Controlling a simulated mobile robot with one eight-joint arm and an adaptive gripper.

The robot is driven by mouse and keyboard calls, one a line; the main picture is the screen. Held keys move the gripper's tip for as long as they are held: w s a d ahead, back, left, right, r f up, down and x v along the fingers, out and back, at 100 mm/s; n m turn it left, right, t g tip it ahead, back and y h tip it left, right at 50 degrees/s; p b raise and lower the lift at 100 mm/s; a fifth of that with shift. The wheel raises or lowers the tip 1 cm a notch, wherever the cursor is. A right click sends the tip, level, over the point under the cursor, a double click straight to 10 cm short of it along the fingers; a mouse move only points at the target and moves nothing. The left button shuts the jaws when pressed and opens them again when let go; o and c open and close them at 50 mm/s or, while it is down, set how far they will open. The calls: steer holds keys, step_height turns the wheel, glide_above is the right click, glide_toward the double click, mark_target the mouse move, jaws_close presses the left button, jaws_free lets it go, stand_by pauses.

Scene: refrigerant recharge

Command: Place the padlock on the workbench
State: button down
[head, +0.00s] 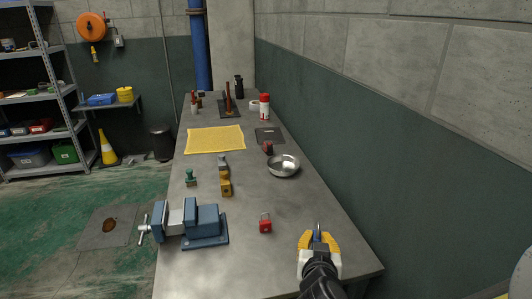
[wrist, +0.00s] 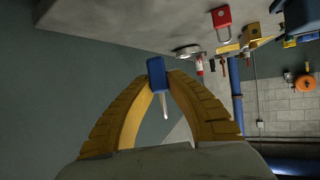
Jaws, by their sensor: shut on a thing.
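The red padlock (head: 265,226) sits on the grey workbench (head: 250,260), right of the blue vise, with its shackle up. The padlock also shows near the top of the wrist view (wrist: 221,18). My gripper (head: 318,238) is at the near right of the bench, to the right of the padlock and apart from it. Its yellow fingers (wrist: 160,80) are shut on a small blue-handled tool (wrist: 156,70) with a thin silver shaft. I cannot tell whether it is a key or a screwdriver.
A blue vise (head: 200,222) stands at the bench's near left. A yellow block-like item (head: 225,184), a green item (head: 191,178) and a metal bowl (head: 284,166) lie farther back, before a yellow cloth (head: 215,139). A wall (head: 330,150) bounds the right. Bench around the padlock is clear.

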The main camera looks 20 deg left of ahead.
steer(key=b, duration=0.4)
glide_above(279, 255)
step_height(279, 255, down, 7)
steer(key=shift+r, duration=0.1)
step_height(279, 255, down, 4)
steer(key=b, duration=0.2)
steer(key=shift+w+b, duration=0.1)
steer(key=shift+b, duration=0.25)
steer(key=c, duration=1.5)
jaws_free()
steer(key=shift+o, duration=0.4)
